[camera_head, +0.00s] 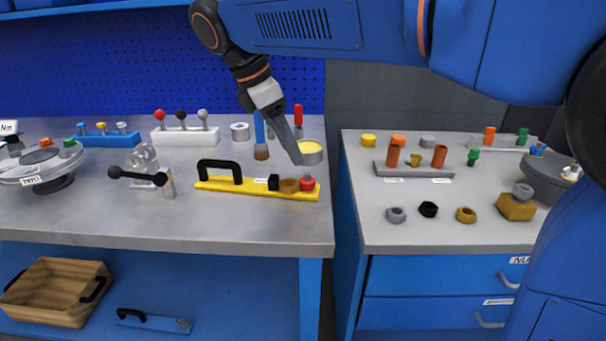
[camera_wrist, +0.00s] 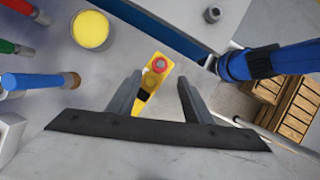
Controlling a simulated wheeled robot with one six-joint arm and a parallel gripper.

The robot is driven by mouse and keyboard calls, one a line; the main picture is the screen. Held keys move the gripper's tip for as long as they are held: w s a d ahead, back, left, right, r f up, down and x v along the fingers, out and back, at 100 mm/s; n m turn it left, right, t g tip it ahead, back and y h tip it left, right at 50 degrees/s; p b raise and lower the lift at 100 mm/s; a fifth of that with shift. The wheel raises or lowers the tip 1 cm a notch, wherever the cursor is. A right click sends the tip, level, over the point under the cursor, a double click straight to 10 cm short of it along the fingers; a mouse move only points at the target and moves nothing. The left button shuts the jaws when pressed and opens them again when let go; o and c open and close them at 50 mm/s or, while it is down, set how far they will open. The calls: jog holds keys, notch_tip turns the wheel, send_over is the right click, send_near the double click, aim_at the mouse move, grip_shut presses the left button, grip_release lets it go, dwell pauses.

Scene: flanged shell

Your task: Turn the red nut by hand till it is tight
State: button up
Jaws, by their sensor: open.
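The red nut (camera_head: 308,183) sits at the right end of a yellow bar (camera_head: 230,185) lying on the left bench. A brass-coloured nut (camera_head: 289,186) and a black nut (camera_head: 273,182) are beside it on the bar. My gripper (camera_head: 297,158) hangs above the bar, just up and left of the red nut. In the wrist view the red nut (camera_wrist: 159,65) shows beyond the two parted fingertips (camera_wrist: 160,77), in line with the gap. The fingers are open with nothing between them. The red nut's thread or seat underneath is hidden.
A yellow-topped tin (camera_head: 310,153) stands close behind my gripper, with brushes and a red-handled tool. A black arched handle (camera_head: 220,168) rises from the bar's left part. A gap separates this bench from the right cabinet (camera_head: 430,230), which holds loose nuts.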

aim_at(307, 180)
jog(key=x, duration=0.8)
jog(key=shift+d+f, duration=0.15)
jog(key=shift+f, duration=0.2)
jog(key=shift+w, duration=0.1)
jog(key=c, duration=1.1)
